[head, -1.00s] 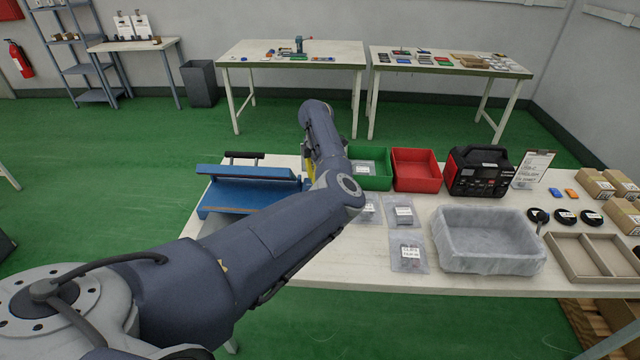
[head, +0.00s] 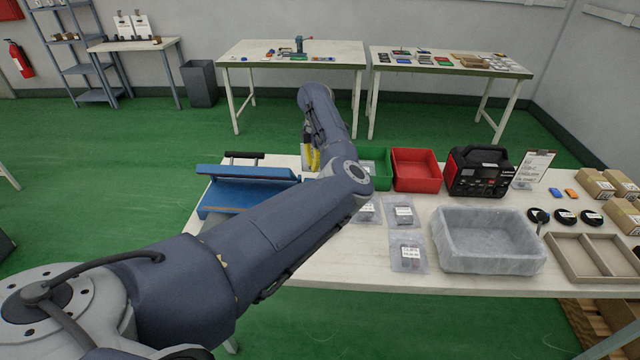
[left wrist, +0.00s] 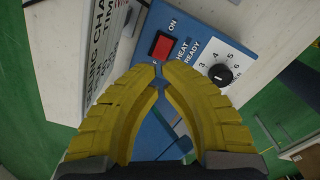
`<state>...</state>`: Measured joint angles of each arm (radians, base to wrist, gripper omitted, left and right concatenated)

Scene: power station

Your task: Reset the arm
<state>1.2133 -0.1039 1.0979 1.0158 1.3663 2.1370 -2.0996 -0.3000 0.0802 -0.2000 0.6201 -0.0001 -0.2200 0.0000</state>
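My left arm crosses the head view from the lower left. Its yellow-fingered left gripper (head: 313,158) is partly hidden behind the wrist, near the right end of the blue sealing machine (head: 225,198). In the left wrist view the yellow fingertips (left wrist: 160,72) come together with nothing seen held between them. They appear over the machine's blue panel (left wrist: 190,25), with its red switch (left wrist: 162,45) and black dial (left wrist: 220,74). I cannot tell whether they touch it. The machine's blue upper bar (head: 245,172) and black handle (head: 243,155) show. My right gripper is out of view.
The white table (head: 350,265) holds a green bin (head: 380,172), a red bin (head: 416,170), a black-and-red power station (head: 478,172), a lined tray (head: 487,240) and several bagged parts (head: 408,256). A printed sign (left wrist: 103,45) stands beside the panel.

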